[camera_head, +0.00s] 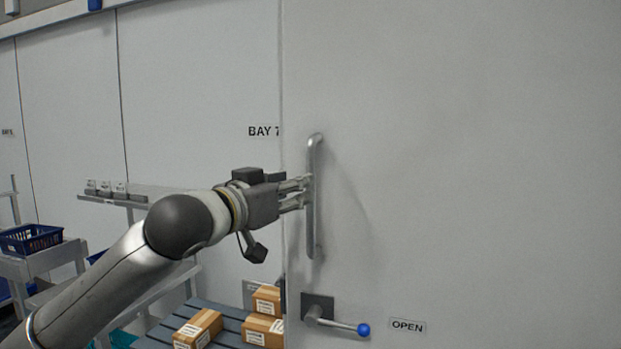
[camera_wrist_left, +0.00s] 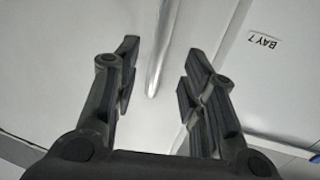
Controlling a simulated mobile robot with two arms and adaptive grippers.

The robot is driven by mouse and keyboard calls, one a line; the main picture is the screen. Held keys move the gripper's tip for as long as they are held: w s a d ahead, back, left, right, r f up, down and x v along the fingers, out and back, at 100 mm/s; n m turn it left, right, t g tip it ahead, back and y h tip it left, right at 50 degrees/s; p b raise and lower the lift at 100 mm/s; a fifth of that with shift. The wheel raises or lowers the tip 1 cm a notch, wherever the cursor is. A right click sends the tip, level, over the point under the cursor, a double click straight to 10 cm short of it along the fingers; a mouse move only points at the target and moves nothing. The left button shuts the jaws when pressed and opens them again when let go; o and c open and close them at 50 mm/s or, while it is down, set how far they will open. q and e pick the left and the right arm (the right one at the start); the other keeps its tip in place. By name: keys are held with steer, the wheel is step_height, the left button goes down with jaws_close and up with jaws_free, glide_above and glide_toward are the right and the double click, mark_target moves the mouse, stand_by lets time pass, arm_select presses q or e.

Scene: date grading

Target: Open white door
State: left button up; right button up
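The white door (camera_head: 470,180) fills the right of the head view. Its left edge stands in front of the wall marked BAY 7. A vertical silver bar handle (camera_head: 312,225) is on the door near that edge. A lever with a blue knob (camera_head: 363,330) sits below it beside an OPEN label. My left gripper (camera_head: 305,190) is at the bar handle, coming from the left. In the left wrist view the fingers (camera_wrist_left: 160,70) are spread, with the bar handle (camera_wrist_left: 160,55) between them; I cannot tell whether they touch it. My right gripper is not in view.
Cardboard boxes (camera_head: 265,331) lie on a blue-grey slatted surface (camera_head: 233,313) below my left arm. A grey cart with a dark blue basket (camera_head: 31,239) stands at the far left. A small shelf (camera_head: 112,200) is on the wall behind my arm.

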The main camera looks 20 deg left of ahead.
arm_select(q)
steer(key=p+x, duration=0.1)
steer(key=x, duration=0.6)
steer(key=shift+w+p, duration=0.25)
steer(key=shift+p, duration=0.15)
jaws_close()
